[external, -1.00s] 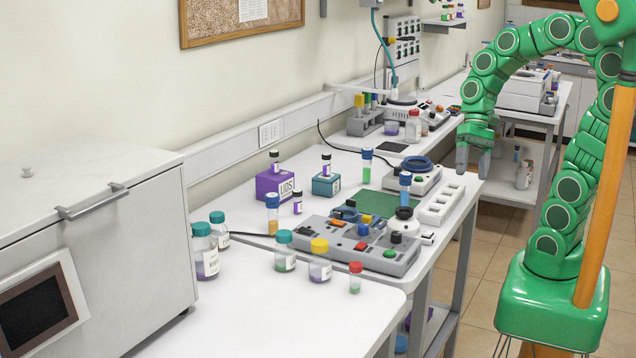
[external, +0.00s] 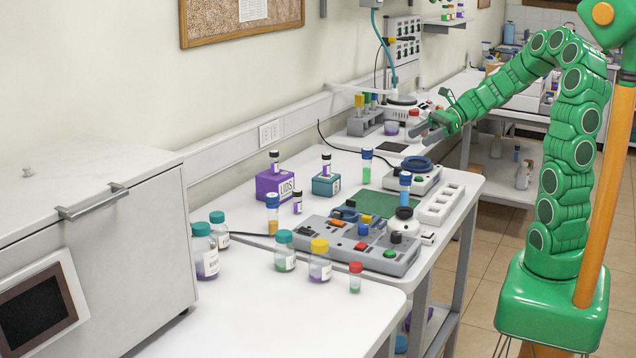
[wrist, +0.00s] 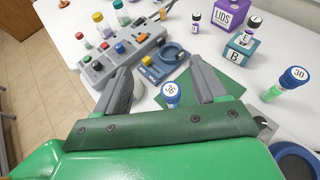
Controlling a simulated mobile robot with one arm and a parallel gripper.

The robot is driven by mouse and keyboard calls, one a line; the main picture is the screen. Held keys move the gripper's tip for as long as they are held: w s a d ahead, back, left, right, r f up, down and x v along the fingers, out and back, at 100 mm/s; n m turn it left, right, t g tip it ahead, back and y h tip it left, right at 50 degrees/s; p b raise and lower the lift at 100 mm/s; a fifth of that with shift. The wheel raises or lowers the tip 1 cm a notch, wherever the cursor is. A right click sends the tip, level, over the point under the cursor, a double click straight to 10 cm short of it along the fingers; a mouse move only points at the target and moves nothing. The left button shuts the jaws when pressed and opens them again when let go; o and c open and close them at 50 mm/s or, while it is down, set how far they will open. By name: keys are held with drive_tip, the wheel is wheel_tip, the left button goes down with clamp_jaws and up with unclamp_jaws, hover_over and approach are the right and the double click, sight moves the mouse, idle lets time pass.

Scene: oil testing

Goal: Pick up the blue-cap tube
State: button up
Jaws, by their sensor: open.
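Several blue-cap tubes show. One with green liquid (external: 367,166) stands upright at the back of the bench; in the wrist view a blue cap marked 30 (wrist: 293,77) tops a green-liquid tube. Another blue-cap tube (external: 405,186) stands near the white rack. One with orange liquid (external: 272,214) stands left of the grey device. In the wrist view a blue cap marked 36 (wrist: 171,92) shows between my fingers, its tube body mostly hidden. My gripper (external: 420,132) is open and empty above the far end of the bench; its two spread fingers show in the wrist view (wrist: 163,82).
A grey device (external: 350,243) with coloured knobs, a green mat (external: 375,204) and a white rack (external: 440,205) crowd the bench. Purple (external: 274,185) and teal (external: 326,186) boxes carry small vials. Capped bottles (external: 285,252) stand in front. The front bench surface is mostly clear.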

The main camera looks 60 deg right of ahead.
approach(401, 178)
wheel_tip(401, 178, down, 2)
drive_tip(key=w+a, duration=0.1)
drive_tip(key=w, duration=0.1)
drive_tip(key=shift+x, duration=3.8)
drive_tip(key=shift+s+a, duration=0.1)
drive_tip(key=shift+s, duration=0.05)
drive_tip(key=shift+c, duration=0.2)
drive_tip(key=c, duration=1)
drive_tip(key=shift+r, duration=4.95)
